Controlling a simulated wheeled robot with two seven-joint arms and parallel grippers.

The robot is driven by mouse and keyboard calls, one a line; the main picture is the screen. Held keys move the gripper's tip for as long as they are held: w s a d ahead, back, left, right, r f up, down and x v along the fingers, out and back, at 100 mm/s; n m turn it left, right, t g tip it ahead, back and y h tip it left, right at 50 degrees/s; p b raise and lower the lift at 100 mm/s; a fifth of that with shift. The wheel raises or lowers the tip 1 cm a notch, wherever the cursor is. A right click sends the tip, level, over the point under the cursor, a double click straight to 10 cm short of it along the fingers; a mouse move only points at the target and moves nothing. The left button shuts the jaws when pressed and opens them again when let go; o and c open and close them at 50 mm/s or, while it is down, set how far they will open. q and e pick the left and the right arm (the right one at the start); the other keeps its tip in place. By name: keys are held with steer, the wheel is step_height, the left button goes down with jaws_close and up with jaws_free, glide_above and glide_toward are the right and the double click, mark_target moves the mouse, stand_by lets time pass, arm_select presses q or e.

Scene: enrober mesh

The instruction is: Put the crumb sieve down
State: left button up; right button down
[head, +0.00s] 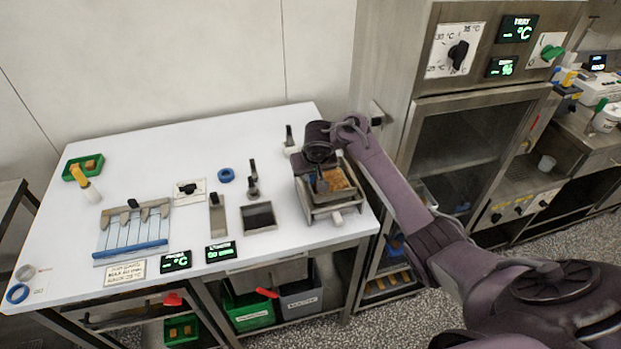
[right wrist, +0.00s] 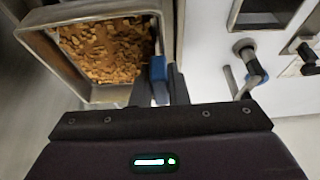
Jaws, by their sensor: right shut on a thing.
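The crumb sieve (right wrist: 103,48) looks like a square metal frame filled with brown crumbs. It also shows in the head view (head: 337,179), at the right end of the white table, over a metal holder (head: 331,211). My right gripper (head: 321,184) is at the sieve's left side. In the right wrist view, my right gripper (right wrist: 160,88) is shut on a blue grip (right wrist: 158,68) beside the sieve's rim. The gripper partly hides the sieve in the head view. I cannot tell whether the sieve touches the holder. My left gripper is not in view.
The white table (head: 150,150) has free room at its back and middle. A dark square tray (head: 258,217), a blue ring (head: 226,175) and small upright tools (head: 253,180) stand left of the sieve. A steel cabinet (head: 455,140) stands close on the right.

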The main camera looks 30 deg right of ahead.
steer(key=shift+f, duration=0.4)
steer(key=c, duration=1.8)
jaws_free()
steer(key=o, duration=0.4)
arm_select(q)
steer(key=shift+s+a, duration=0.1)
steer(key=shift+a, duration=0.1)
